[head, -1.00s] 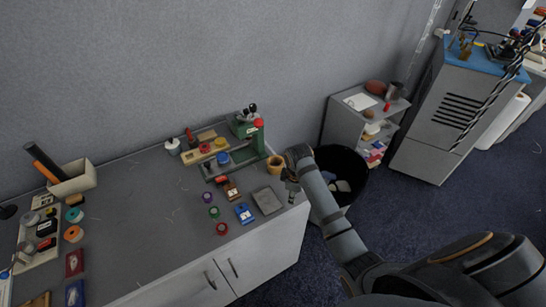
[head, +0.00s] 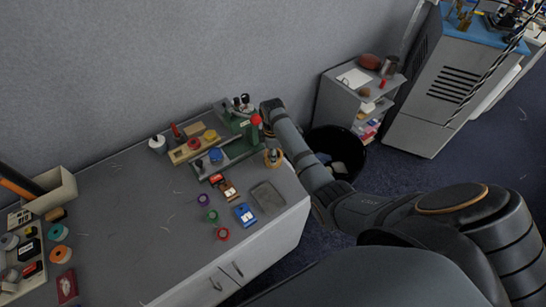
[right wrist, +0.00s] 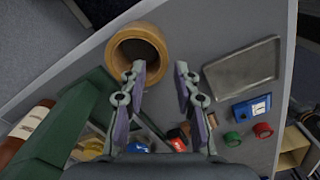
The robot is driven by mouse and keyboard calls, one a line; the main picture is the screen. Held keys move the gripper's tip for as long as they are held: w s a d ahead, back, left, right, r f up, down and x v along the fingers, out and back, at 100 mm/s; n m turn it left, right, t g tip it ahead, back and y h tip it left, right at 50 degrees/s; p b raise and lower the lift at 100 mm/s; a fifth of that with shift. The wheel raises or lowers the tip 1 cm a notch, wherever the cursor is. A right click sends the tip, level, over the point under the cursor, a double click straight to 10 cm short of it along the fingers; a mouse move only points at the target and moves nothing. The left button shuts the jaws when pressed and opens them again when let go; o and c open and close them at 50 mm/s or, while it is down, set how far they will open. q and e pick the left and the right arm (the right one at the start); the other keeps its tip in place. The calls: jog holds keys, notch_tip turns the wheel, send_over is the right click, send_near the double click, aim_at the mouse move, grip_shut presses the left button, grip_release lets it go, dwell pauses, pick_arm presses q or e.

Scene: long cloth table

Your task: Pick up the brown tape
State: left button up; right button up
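The brown tape (head: 273,158), a wide tan ring, lies flat near the table's right end, beside the green press (head: 240,143). In the right wrist view the brown tape (right wrist: 121,40) shows at upper left, with its dark hole facing the camera. My right gripper (right wrist: 160,70) is open with nothing between its fingers. Its left finger overlaps the ring's lower right edge in that view; whether they touch I cannot tell. In the head view this gripper is mostly hidden by its own wrist, just above the tape. My left gripper is not in view.
A grey tray (head: 267,197), a blue box (head: 245,214) and small purple, green and red rolls lie nearby. More rolls and a bin (head: 52,192) are at the left. A black waste bin (head: 338,150) stands past the table's right edge. The table's middle is clear.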

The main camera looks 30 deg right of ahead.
aim_at(273, 167)
jog(key=f, duration=0.4)
jog(key=shift+s+f+p, duration=0.1)
jog(key=shift+s+p, duration=0.1)
jog(key=shift+p, duration=0.1)
jog(key=shift+f, duration=0.2)
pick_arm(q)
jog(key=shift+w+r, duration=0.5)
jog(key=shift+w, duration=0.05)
pick_arm(e)
grip_shut()
